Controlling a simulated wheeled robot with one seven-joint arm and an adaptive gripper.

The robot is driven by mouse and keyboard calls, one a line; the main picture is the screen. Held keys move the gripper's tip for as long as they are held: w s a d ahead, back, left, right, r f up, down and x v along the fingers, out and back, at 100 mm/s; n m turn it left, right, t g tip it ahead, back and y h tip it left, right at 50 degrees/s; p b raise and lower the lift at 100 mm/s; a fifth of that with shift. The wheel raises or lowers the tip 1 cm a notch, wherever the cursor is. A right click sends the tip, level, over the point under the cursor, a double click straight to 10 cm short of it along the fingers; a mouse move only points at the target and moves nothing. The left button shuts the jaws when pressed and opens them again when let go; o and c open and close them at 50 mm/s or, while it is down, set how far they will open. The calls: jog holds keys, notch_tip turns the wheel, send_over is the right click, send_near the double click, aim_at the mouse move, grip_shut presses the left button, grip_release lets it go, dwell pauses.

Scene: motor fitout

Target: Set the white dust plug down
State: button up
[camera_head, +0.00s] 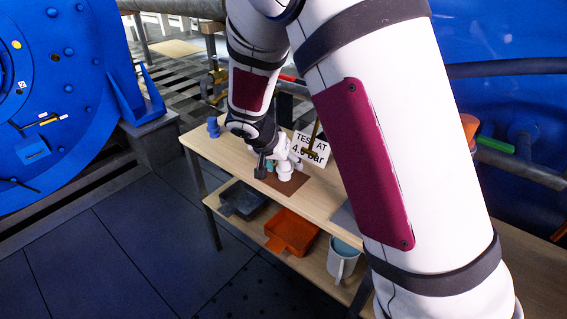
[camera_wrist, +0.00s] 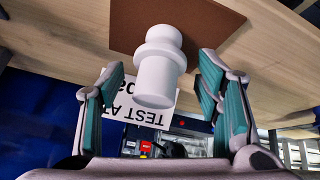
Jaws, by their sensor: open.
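The white dust plug (camera_wrist: 160,62) is a stepped cylinder with a wide collar. It stands on a brown mat (camera_wrist: 125,22) on the wooden bench. It also shows in the head view (camera_head: 285,172), small and partly behind my gripper. My gripper (camera_wrist: 157,78) is open, with one teal-padded finger on each side of the plug. In the wrist view, gaps show between the plug and both fingers. In the head view my gripper (camera_head: 279,163) is low over the mat (camera_head: 293,185).
A "TEST AT 4.0 bar" sign (camera_head: 311,147) stands close behind the plug. A blue object (camera_head: 213,127) sits at the bench's left end. The lower shelf holds a dark tray (camera_head: 243,200), an orange tray (camera_head: 291,232) and a pale mug (camera_head: 343,259). Bare bench lies left of the mat.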

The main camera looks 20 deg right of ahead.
jog(key=shift+r, duration=0.1)
jog(key=shift+r+p, duration=0.25)
jog(key=shift+p, duration=0.1)
jog(key=p+v, duration=0.2)
jog(key=v, duration=0.9)
jog(key=shift+s+a+r, duration=0.2)
jog(key=shift+s, duration=0.05)
jog(key=shift+a, duration=0.1)
